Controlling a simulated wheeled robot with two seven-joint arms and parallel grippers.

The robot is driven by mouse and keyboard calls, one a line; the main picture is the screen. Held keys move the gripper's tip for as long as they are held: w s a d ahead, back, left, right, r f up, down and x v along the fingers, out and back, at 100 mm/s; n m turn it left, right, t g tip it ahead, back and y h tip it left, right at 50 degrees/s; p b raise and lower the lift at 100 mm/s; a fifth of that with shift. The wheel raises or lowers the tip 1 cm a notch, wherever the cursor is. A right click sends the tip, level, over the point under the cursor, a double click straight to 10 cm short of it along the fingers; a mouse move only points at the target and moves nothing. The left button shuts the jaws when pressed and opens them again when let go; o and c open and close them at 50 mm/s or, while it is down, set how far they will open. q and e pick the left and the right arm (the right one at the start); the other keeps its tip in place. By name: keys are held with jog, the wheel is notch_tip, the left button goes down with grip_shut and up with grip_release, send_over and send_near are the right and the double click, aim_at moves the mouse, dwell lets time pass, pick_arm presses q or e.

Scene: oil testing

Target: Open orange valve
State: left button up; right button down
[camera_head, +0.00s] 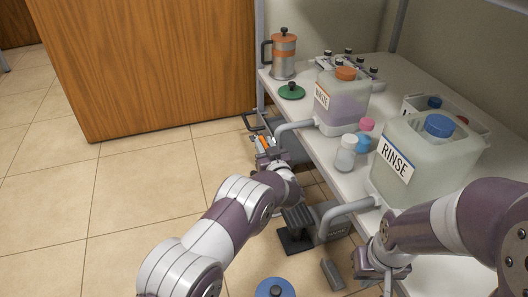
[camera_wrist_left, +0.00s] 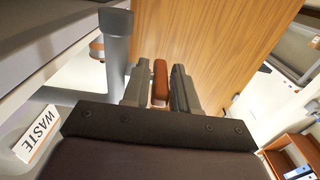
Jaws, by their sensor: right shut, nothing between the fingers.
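The orange valve handle (camera_wrist_left: 160,82) sits between the two fingers of my left gripper (camera_wrist_left: 161,90) in the left wrist view. The fingers lie close on both sides of it; I cannot tell whether they press on it. In the head view my left gripper (camera_head: 266,150) is beside the grey spout (camera_head: 293,126) of the WASTE container (camera_head: 343,104), off the table's front edge, with a small patch of orange (camera_head: 262,140) near its tips. My right gripper (camera_head: 382,268) is shut and empty, low in front of the RINSE container (camera_head: 425,160).
A wooden panel (camera_head: 155,60) stands behind; the tiled floor at left is clear.

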pick_arm(q)
jog(key=shift+w+a, duration=0.15)
jog(key=shift+w, duration=0.2)
jog(key=shift+r, duration=0.1)
pick_arm(e)
jog(key=shift+f, duration=0.25)
pick_arm(q)
jog(key=shift+c, duration=0.3)
grip_shut()
jog(key=shift+r, duration=0.1)
pick_arm(e)
jog(key=shift+r, duration=0.1)
